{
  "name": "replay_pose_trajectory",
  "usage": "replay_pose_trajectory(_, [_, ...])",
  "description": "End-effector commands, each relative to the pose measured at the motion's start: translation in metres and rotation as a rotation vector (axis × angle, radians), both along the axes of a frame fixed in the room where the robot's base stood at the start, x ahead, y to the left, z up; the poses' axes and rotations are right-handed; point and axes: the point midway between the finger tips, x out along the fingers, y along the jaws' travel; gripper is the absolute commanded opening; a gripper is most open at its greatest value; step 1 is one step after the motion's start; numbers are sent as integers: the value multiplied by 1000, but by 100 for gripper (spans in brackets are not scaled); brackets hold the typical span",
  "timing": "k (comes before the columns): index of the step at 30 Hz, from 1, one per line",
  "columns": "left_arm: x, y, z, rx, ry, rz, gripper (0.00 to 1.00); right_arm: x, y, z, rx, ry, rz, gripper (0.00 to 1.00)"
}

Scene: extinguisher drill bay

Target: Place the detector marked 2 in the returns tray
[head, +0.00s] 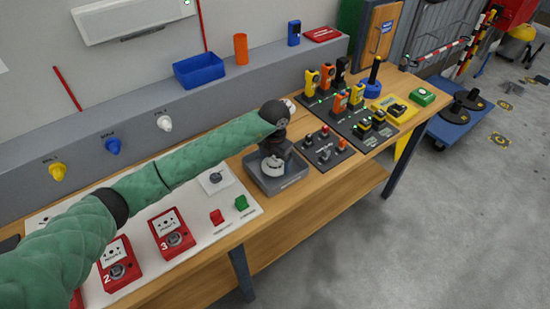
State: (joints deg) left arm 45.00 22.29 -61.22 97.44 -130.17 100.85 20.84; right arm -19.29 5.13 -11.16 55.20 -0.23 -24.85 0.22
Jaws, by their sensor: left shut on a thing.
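My left gripper (272,152) points down over a grey tray (284,186) on the wooden bench. It is shut on a white round detector (272,167), which sits low inside the tray's walls. I cannot tell whether the detector touches the tray floor. Its number is not readable from here, and the tray's front label is too small to read. My gripper and wrist hide part of the detector and the back of the tray. My right gripper is not in view.
Left of the tray is a white panel (215,181) with red call points (171,232) and red and green switches. Right of it are dark boards (327,150) with small devices and several yellow and orange handsets. A blue bin (199,70) stands on the grey ledge behind.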

Motion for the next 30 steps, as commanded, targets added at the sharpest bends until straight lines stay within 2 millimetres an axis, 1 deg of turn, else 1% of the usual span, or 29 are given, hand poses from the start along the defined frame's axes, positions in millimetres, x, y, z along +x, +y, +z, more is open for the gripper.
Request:
replay_pose_trajectory(3, [-1, 0, -4, 0, 0, 0, 57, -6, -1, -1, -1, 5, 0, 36])
replay_pose_trajectory(5, [0, 0, -5, 0, 0, 0, 57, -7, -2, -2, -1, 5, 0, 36])
replay_pose_trajectory(12, [0, 0, -6, 0, 0, -1, 57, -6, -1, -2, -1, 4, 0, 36])
replay_pose_trajectory(18, [0, 0, -8, 0, 0, -1, 57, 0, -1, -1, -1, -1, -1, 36])
replay_pose_trajectory(19, [0, 0, -7, 0, 0, -1, 86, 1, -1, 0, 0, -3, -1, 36])
replay_pose_trajectory(21, [0, 0, -7, 0, 0, -1, 99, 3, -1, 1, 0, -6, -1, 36])
replay_pose_trajectory(30, [0, 0, -6, 0, 0, -1, 100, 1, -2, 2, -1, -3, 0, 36])
